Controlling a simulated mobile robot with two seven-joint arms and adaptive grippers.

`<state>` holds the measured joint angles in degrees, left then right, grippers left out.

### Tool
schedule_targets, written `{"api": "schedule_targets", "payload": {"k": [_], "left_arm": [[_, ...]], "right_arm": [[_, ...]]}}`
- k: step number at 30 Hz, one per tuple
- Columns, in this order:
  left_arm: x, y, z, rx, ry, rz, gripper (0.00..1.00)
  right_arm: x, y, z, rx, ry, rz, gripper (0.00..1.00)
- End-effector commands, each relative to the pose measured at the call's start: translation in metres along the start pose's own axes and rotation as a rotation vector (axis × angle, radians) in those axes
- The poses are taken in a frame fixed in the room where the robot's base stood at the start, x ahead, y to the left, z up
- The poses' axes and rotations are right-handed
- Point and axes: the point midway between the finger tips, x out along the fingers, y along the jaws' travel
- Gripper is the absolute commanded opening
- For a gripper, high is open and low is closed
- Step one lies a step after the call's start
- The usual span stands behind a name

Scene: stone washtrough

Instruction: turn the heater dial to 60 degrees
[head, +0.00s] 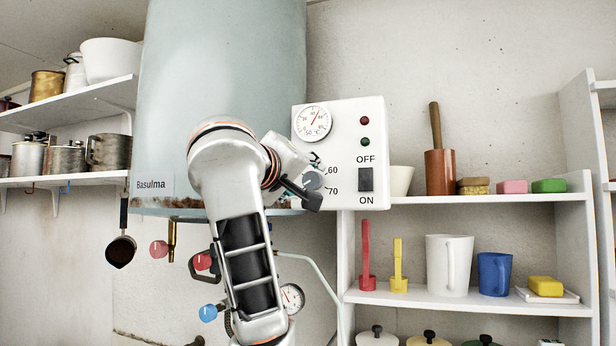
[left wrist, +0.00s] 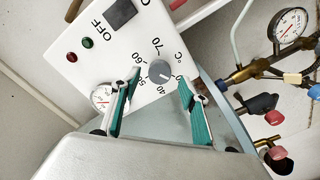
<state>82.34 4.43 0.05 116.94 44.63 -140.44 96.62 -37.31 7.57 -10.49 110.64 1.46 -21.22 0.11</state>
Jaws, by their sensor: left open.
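The heater dial (head: 312,179) is a round grey knob on the white control box (head: 346,110), below the thermometer gauge. It also shows in the left wrist view (left wrist: 159,71), with a pale pointer mark and printed numbers around it, including 50, 60 and 70. The pointer's exact reading is hard to tell. My left gripper (head: 313,182) is open at the dial. In the left wrist view its teal-padded fingers (left wrist: 159,82) stand on either side of the dial, with visible gaps. Part of the dial's scale is hidden behind the gripper in the head view.
The ON/OFF switch (head: 366,180) and the red and green lamps are right of the dial. The pale blue tank (head: 225,60) is behind my arm. Pipes with a pressure gauge (head: 292,298) and valves hang below. Shelves with pots and cups flank both sides.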

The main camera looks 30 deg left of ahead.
Motion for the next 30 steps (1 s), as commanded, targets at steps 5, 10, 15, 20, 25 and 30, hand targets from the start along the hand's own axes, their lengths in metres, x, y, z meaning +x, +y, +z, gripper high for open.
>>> {"api": "schedule_targets", "payload": {"k": [5, 10, 15, 20, 25, 30], "left_arm": [[0.018, 0.000, -0.001, 0.001, 0.001, -0.002, 0.44], [0.025, 0.000, 0.000, 0.000, 0.000, -0.001, 0.44], [0.026, 0.000, 0.000, -0.001, 0.000, 0.000, 0.44], [0.026, 0.000, 0.000, -0.001, 0.000, 0.000, 0.31], [0.026, 0.000, 0.000, 0.000, 0.000, 0.000, 0.06], [0.026, 0.000, 0.000, 0.005, 0.000, 0.000, 0.06]], "right_arm": [[-0.002, 0.000, 0.009, 0.004, -0.025, 0.001, 0.40], [-0.003, 0.002, 0.010, 0.009, -0.030, 0.007, 0.40], [-0.003, 0.003, 0.010, 0.013, -0.030, 0.011, 0.40], [-0.003, 0.002, 0.010, 0.015, -0.029, 0.010, 0.40], [-0.003, 0.001, 0.009, 0.015, -0.028, 0.009, 0.40], [-0.003, 0.000, 0.009, 0.014, -0.026, 0.006, 0.40]]}}
